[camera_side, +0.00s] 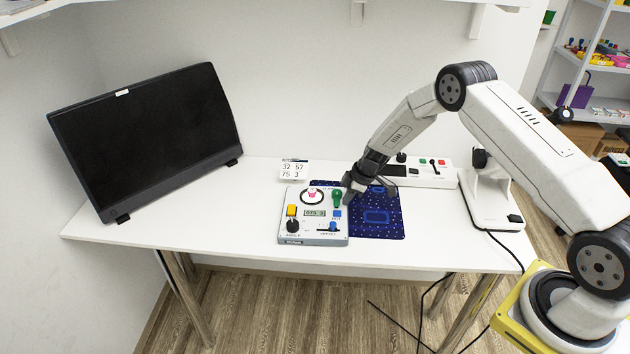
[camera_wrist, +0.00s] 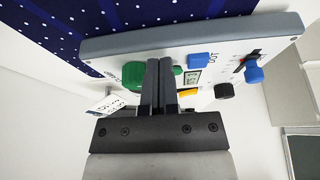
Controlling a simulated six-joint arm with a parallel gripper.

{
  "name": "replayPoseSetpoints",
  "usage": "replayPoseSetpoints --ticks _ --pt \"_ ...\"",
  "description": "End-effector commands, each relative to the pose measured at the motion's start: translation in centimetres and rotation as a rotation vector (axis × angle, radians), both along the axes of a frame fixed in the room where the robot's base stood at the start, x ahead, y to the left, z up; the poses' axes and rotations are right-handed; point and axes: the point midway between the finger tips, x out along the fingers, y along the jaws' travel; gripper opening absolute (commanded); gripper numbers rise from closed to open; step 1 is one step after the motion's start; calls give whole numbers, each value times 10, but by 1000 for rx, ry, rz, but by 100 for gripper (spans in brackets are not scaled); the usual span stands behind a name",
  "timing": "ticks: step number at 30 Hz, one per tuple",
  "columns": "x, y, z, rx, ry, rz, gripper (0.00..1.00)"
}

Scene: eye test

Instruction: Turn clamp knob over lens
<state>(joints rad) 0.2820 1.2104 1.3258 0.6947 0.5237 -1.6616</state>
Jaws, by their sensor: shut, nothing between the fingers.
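A light grey control box (camera_side: 298,237) stands on the table; it also shows in the wrist view (camera_wrist: 115,45). On it are a pink knob (camera_side: 311,196) inside a dark-rimmed round dial and a green upright knob (camera_side: 336,198). My gripper (camera_side: 347,196) is shut and empty, close to the right of the green knob. In the wrist view, my gripper (camera_wrist: 160,62) has its fingers together, partly in front of the green parts (camera_wrist: 132,76). I cannot tell whether they touch.
The box also carries a yellow button (camera_side: 291,211), a black knob (camera_side: 292,226) and a blue slider (camera_side: 332,227). A dark blue mat (camera_side: 392,228) lies to the right. A number card (camera_side: 293,170), a monitor (camera_side: 150,130) and a white switch panel (camera_side: 432,180) stand behind.

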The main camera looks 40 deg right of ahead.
Motion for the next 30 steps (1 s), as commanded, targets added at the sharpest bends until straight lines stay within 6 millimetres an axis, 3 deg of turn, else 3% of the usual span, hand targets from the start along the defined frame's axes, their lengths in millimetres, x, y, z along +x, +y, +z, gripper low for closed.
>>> replayPoseSetpoints --ticks 30 --pt "0 5 0 -2 -2 -212 0"
